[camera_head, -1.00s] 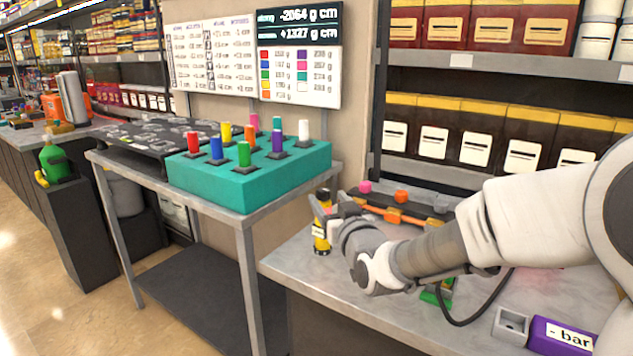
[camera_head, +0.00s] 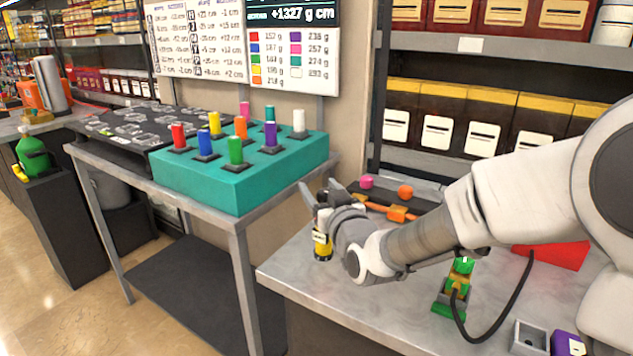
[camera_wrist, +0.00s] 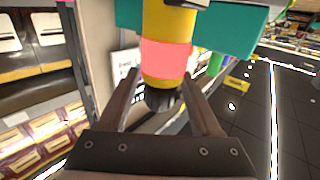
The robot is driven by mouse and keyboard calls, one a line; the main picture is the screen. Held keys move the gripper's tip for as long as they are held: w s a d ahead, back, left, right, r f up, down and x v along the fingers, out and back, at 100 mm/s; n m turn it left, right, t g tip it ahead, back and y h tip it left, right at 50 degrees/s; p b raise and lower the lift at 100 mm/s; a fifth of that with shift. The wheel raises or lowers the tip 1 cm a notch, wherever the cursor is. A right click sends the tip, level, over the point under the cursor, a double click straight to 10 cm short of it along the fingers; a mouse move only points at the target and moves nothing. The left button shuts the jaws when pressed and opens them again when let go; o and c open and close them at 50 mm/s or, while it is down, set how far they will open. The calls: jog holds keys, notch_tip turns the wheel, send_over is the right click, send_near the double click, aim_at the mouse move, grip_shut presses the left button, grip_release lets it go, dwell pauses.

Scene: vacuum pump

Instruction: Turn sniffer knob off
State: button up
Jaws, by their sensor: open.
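A small upright yellow cylinder with black ends and a pale label, seemingly the sniffer (camera_head: 322,243), stands near the left edge of the grey bench. In the wrist view, a yellow cylinder with a pink band (camera_wrist: 166,58) ends in a dark ribbed knob (camera_wrist: 163,98). My gripper (camera_head: 318,188) is at the top of the cylinder in the head view and partly hides it. In the wrist view my gripper (camera_wrist: 165,82) is open, with one finger on each side of the knob. I cannot tell whether either finger touches it.
Behind my gripper lies a dark unit with an orange bar (camera_head: 385,208) and pink and orange knobs. A green and yellow fitting (camera_head: 455,290) with a black cable and a red block (camera_head: 552,256) are to the right. A teal peg box (camera_head: 240,180) stands left on another table.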

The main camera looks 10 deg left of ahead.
jog(key=shift+w+a, duration=0.15)
jog(key=shift+w, duration=0.15)
grip_shut()
dwell(0.4)
